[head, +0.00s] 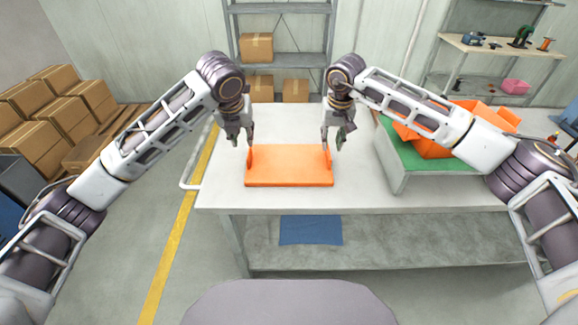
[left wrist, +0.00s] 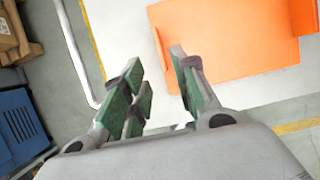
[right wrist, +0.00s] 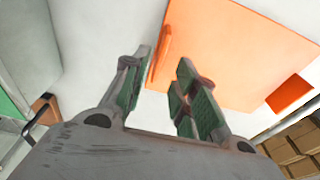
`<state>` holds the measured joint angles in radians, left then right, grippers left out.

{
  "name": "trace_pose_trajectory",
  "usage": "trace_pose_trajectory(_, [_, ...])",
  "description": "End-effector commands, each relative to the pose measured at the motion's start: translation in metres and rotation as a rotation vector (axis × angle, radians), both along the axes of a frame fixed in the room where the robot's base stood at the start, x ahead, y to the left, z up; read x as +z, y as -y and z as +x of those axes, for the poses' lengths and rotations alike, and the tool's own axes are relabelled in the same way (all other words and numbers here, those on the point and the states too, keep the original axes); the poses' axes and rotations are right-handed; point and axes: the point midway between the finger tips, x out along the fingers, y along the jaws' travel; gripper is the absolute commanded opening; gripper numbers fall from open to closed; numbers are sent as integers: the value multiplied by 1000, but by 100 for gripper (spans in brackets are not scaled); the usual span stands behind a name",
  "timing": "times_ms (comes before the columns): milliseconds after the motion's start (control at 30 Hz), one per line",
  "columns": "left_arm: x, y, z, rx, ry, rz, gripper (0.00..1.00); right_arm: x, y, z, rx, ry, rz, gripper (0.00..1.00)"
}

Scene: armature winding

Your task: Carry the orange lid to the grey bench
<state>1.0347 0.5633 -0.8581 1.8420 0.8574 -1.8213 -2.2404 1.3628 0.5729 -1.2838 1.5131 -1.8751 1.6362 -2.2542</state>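The orange lid (head: 290,168) is a flat rectangular plate with a raised tab at its left and right ends. It appears to lie flat on the pale grey bench top (head: 225,190), near its front left part. My left gripper (head: 243,140) is open at the lid's left tab; in the left wrist view the lid (left wrist: 230,40) lies just beyond the parted fingers (left wrist: 155,65). My right gripper (head: 333,142) is open at the right tab; in the right wrist view the lid (right wrist: 235,50) and its tab show around the parted fingertips (right wrist: 165,60). I cannot tell whether any finger touches.
A grey tray with a green lining (head: 435,165) holding orange parts stands right on the bench. A blue sheet (head: 311,230) lies on the lower shelf. Cardboard boxes (head: 60,110) are stacked at left. Shelving (head: 285,58) and a tool rack (head: 500,47) stand behind.

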Motion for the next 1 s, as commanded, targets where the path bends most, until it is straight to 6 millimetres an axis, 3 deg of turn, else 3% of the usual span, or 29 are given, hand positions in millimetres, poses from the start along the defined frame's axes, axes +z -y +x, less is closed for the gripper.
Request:
trace_pose_trajectory(333, [0,0,0,0,0,0,28,44,0,-6,1,1,0,28])
trace_pose_trajectory(800, [0,0,0,0,0,0,28,53,0,-8,1,-1,0,28])
trace_pose_trajectory(1000, [0,0,0,0,0,0,54,52,0,-8,1,-1,0,28])
